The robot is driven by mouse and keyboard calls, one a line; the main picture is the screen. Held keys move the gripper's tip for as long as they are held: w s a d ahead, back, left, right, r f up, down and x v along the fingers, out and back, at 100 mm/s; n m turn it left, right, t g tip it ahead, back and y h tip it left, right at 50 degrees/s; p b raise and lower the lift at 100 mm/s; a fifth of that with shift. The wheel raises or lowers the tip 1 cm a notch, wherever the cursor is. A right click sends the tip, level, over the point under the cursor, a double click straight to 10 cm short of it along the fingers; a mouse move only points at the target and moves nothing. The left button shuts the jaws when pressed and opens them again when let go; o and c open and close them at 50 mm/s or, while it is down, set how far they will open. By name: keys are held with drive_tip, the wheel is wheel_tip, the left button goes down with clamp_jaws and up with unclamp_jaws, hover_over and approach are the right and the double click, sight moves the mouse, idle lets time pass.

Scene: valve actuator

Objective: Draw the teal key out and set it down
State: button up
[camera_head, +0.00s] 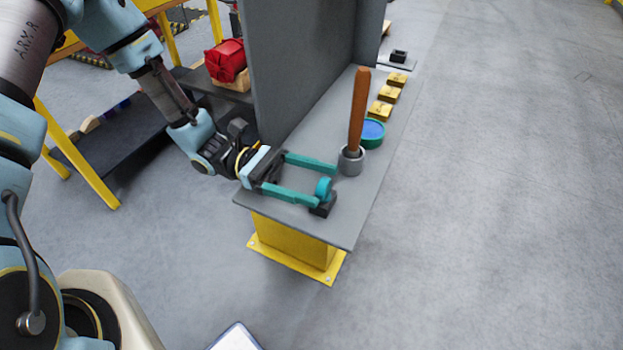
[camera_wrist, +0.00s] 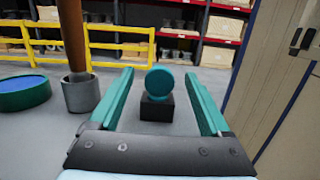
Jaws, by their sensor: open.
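The teal key (camera_head: 323,187) has a round disc head and stands upright in a small black block (camera_head: 322,207) near the front end of the grey bench top. In the wrist view the key's disc (camera_wrist: 159,82) and its black block (camera_wrist: 157,107) sit midway between my fingers, a little beyond or near the tips. My gripper (camera_head: 326,184) is open, with two long teal fingers reaching along the bench top to either side of the key. In the wrist view my gripper (camera_wrist: 160,83) shows a gap on both sides of the disc. The key's lower part is hidden in the block.
A grey cup (camera_head: 351,161) holding an upright brown handle (camera_head: 358,110) stands close to my far finger. A teal dish with a blue inside (camera_head: 372,132) and several yellow blocks (camera_head: 380,111) lie farther back. A tall grey panel (camera_head: 300,60) rises behind my gripper.

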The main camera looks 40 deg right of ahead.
drive_tip(key=shift+r, duration=0.15)
wheel_tip(320, 180, up, 10)
drive_tip(key=b, duration=0.2)
idle(0.7)
drive_tip(key=w+a+f+m+t+y, duration=0.1)
drive_tip(key=w+a+f+t+y, duration=0.1)
drive_tip(key=w+a+f+t, duration=0.4)
drive_tip(key=w+a+f+m+t+y, duration=0.1)
drive_tip(key=w+a+f+m+t, duration=0.2)
drive_tip(key=w+a, duration=0.55)
drive_tip(key=w+a+r+t+y, duration=0.1)
drive_tip(key=w+a+t, duration=0.4)
drive_tip(key=a, duration=0.5)
drive_tip(key=w+a+r+m+t+y, duration=0.1)
drive_tip(key=w+a+r+t, duration=0.2)
drive_tip(key=w+a+t, duration=0.3)
drive_tip(key=w+a, duration=0.1)
drive_tip(key=a, duration=0.2)
drive_tip(key=shift+w+a+r+y, duration=0.15)
drive_tip(key=shift+a+r+y, duration=0.1)
drive_tip(key=shift+a+y, duration=0.15)
